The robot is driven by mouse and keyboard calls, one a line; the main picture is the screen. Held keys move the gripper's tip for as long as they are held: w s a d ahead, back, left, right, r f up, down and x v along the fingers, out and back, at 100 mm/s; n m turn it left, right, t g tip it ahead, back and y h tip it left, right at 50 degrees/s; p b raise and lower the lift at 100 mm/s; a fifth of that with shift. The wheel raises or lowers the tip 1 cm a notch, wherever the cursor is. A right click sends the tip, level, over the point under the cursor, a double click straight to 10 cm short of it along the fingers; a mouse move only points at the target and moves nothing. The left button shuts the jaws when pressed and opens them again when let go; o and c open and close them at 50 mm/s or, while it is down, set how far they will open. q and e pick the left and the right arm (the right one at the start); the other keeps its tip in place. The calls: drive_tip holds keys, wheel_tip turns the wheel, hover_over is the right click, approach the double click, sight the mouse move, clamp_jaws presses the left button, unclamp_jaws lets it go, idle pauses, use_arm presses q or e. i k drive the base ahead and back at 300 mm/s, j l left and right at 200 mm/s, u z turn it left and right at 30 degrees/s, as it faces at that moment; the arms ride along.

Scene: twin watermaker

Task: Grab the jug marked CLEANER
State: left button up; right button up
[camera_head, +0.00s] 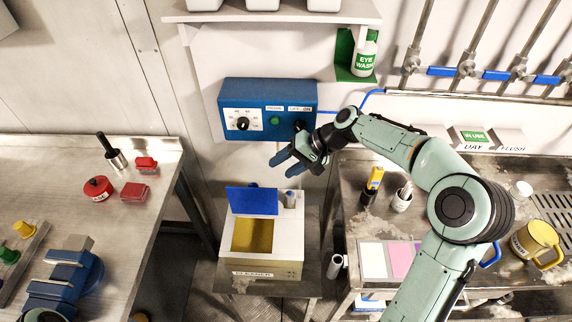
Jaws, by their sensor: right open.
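A yellow jug (542,240) with a handle stands at the right on the metal bench; its pale label is too small to read. A white box (290,250) on a low stand at the centre bears a front label (252,274) that seems to read CLEANER. Its blue lid (252,201) stands open over a yellow interior. My right gripper (284,165) is open and empty, with blue fingers, in front of the wall panel and above the box, far left of the jug.
A blue control panel (268,109) is on the wall. The right bench holds a yellow-topped tool (374,180), a white cup (402,197) and pale and pink pads (401,259).

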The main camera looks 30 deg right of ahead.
sight(539, 245)
drive_tip(key=k, duration=1)
